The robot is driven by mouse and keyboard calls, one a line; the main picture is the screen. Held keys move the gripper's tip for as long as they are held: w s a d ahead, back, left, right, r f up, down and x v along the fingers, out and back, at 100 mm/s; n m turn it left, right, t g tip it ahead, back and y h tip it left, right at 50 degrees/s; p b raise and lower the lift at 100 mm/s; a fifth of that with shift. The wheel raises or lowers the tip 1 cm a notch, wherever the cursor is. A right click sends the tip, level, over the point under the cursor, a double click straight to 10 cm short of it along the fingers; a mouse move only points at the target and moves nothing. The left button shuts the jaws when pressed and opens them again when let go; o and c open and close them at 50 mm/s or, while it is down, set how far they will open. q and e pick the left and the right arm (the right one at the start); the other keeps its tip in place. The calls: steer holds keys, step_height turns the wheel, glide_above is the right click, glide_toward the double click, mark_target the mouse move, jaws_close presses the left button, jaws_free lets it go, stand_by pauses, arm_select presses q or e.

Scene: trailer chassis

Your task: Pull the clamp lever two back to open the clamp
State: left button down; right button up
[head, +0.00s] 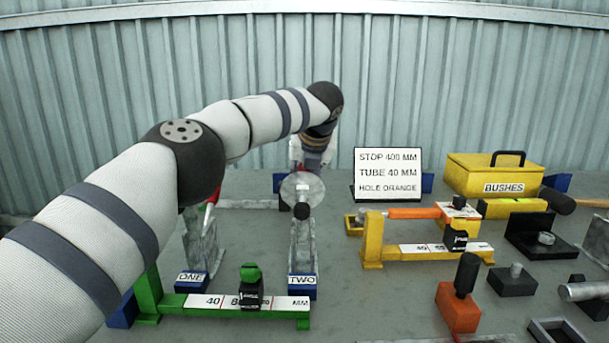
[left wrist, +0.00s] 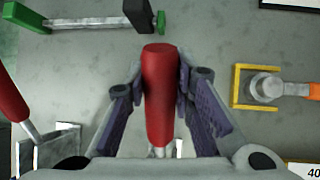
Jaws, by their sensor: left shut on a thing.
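Clamp two (head: 302,245) is a grey metal clamp on a blue base, labelled TWO, near the middle of the table. Its red lever (left wrist: 159,90) stands between the purple finger pads of my left gripper (left wrist: 160,72) in the left wrist view, and the gripper is shut on it. In the head view my left gripper (head: 308,165) is above and behind the clamp, and my wrist and a round grey part hide most of the lever. Clamp one (head: 203,245) stands to the left; its red lever (left wrist: 12,95) shows in the left wrist view. My right gripper is not in view.
A green-ended stop rail (head: 235,302) lies in front of both clamps. A yellow fixture (head: 372,240) with an orange-ended tube, a yellow BUSHES box (head: 490,175) and a sign (head: 388,175) stand to the right. Several dark blocks fill the right side.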

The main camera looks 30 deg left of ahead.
arm_select(q)
steer(key=shift+f, duration=0.2)
steer(key=c, duration=1.3)
jaws_free()
steer(key=shift+c, duration=0.2)
steer(key=v, duration=1.2)
steer(key=shift+w, duration=0.1)
